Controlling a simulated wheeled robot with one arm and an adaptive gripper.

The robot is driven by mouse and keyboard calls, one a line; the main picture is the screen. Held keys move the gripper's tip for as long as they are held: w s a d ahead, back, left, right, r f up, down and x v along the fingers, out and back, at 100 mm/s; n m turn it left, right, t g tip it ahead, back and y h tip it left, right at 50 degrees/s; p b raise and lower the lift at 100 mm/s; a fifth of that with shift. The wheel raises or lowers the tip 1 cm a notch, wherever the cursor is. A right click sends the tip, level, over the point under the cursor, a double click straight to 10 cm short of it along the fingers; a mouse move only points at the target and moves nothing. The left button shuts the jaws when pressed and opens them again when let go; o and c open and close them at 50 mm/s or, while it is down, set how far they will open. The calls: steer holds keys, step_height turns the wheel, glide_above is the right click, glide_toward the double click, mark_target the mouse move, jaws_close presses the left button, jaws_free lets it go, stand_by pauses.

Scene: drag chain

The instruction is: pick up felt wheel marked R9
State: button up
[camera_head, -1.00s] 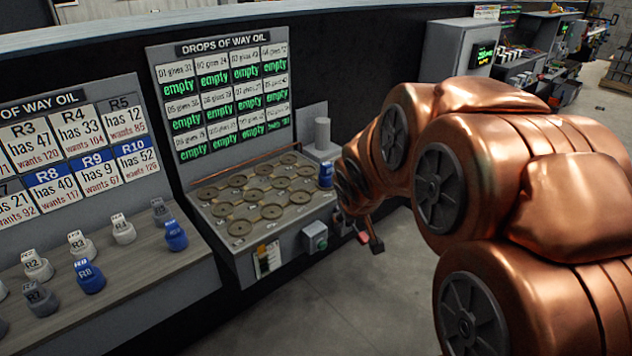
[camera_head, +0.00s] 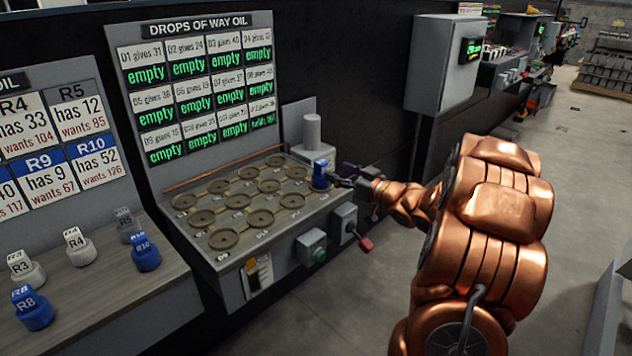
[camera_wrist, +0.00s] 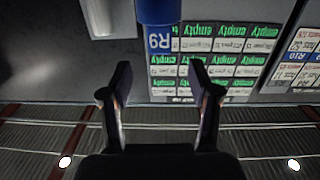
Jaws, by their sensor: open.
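The felt wheel marked R9 is blue. In the head view the blue wheel (camera_head: 320,173) stands at the back right of the grey tray with round sockets (camera_head: 217,260). In the wrist view the wheel (camera_wrist: 158,12) is at the top middle, its R9 tag (camera_wrist: 160,42) upside down and facing me. My gripper (camera_head: 343,176) is just right of the wheel in the head view. In the wrist view my gripper (camera_wrist: 160,72) is open and empty, its two fingertips spread either side of the tag's line, and the wheel lies beyond them. Whether the fingers touch it I cannot tell.
A grey cylinder on a block (camera_head: 312,132) stands close behind the wheel. A red-tipped lever (camera_head: 365,243) and a green button box (camera_head: 312,248) are on the tray's front. Other tagged wheels, like R10 (camera_head: 146,252), stand on the left shelf. A grey cabinet (camera_head: 446,65) is at right.

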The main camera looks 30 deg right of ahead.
mark_target(325, 165)
steer(key=shift+f+y, duration=0.1)
steer(key=shift+y, duration=0.2)
steer(key=shift+x, duration=3.9)
steer(key=shift+d, duration=0.15)
steer(key=shift+c, duration=0.3)
jaws_close()
